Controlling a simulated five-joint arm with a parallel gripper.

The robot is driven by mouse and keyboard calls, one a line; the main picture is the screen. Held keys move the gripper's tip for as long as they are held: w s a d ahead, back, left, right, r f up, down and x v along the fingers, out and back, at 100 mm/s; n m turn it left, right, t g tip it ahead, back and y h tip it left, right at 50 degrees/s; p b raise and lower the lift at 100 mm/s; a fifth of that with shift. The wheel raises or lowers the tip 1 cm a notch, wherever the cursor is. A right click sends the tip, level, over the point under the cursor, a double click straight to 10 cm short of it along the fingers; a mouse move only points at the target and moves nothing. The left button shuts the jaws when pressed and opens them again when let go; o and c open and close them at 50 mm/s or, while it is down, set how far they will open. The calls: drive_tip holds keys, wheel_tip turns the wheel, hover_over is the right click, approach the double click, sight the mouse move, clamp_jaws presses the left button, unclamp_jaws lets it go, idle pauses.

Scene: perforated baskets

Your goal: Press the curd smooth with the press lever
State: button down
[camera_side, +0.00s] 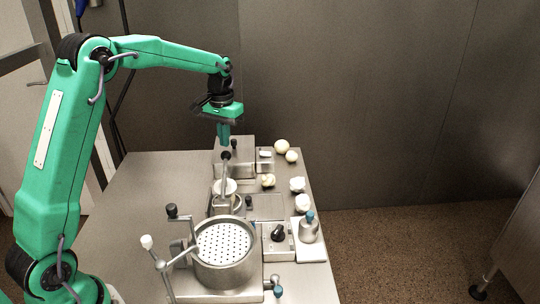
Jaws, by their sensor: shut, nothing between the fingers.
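The press lever (224,172) is a thin metal rod topped by a dark knob, standing roughly upright near the middle of the bench. Pale curd (229,186) shows as a whitish round surface in a small metal holder just below the rod; the rod hides part of it. Whether the press touches the curd is too small to tell. My gripper (223,143) points straight down, just above the lever's knob. Its fingers are shut and hold nothing. I cannot tell whether the fingertips touch the knob.
A large metal pot (224,281) with a perforated white plate stands in front, beside cranks with a black knob (172,210) and a white knob (147,241). A dial box (277,240), a blue-capped bottle (309,233) and several pale balls (282,146) line the right. The bench's left side (150,190) is clear.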

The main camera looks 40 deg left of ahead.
drive_tip(key=shift+r, duration=0.15)
idle(0.3)
drive_tip(key=shift+r, duration=2.35)
drive_tip(key=shift+r, duration=0.1)
drive_tip(key=s+d+r+m+t, duration=0.1)
drive_tip(key=s+d+r, duration=0.3)
drive_tip(key=s, duration=0.3)
drive_tip(key=s+d+r+t, duration=0.2)
drive_tip(key=s+d+r, duration=0.15)
drive_tip(key=s, duration=0.25)
drive_tip(key=s+d+f+m+t, duration=0.1)
drive_tip(key=s+d+f, duration=0.1)
drive_tip(key=s, duration=0.5)
drive_tip(key=s+d+f+m+t, duration=0.1)
drive_tip(key=s+d+f, duration=0.1)
drive_tip(key=s, duration=0.6)
drive_tip(key=shift+d+f+t, duration=0.3)
drive_tip(key=shift+d+f, duration=0.05)
drive_tip(key=shift+f, duration=0.05)
